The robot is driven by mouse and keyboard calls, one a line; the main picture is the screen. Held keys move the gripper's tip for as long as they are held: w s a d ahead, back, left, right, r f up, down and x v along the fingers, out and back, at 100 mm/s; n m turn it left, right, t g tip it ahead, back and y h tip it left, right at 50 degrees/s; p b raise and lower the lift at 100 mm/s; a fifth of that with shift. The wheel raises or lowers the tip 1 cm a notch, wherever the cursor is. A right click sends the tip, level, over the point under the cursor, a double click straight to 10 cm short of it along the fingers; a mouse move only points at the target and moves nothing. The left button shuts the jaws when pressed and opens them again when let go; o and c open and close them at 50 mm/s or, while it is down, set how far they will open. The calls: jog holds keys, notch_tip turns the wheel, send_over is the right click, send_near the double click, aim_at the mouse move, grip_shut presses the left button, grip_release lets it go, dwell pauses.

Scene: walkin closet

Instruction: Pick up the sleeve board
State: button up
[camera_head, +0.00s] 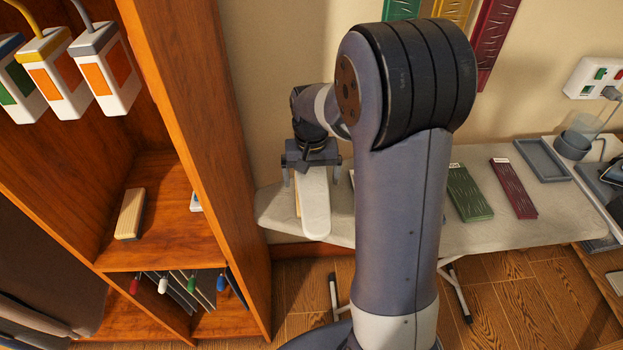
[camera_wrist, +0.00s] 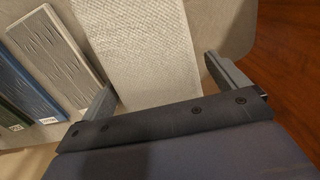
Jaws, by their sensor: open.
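The sleeve board (camera_head: 316,207) is a narrow, pale padded board with a rounded near end and a wooden edge along its left side. It is at the left part of the ironing board (camera_head: 275,210). My gripper (camera_head: 311,178) is over its far end, fingers apart, one to each side of the board. In the wrist view the sleeve board (camera_wrist: 140,45) is a light woven strip that runs between the open fingers of my gripper (camera_wrist: 158,78). A gap shows beside the right finger; contact at the left finger is unclear. The sleeve board's underside is hidden.
A wooden shelf unit (camera_head: 225,120) stands close on the left, holding a wooden block (camera_head: 130,213). Green (camera_head: 468,195) and dark red (camera_head: 513,188) textured slabs and a grey tray (camera_head: 543,160) lie to the right on the ironing board. My arm hides its middle.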

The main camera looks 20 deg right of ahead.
jog(key=shift+f, duration=1.2)
jog(key=c, duration=1.5)
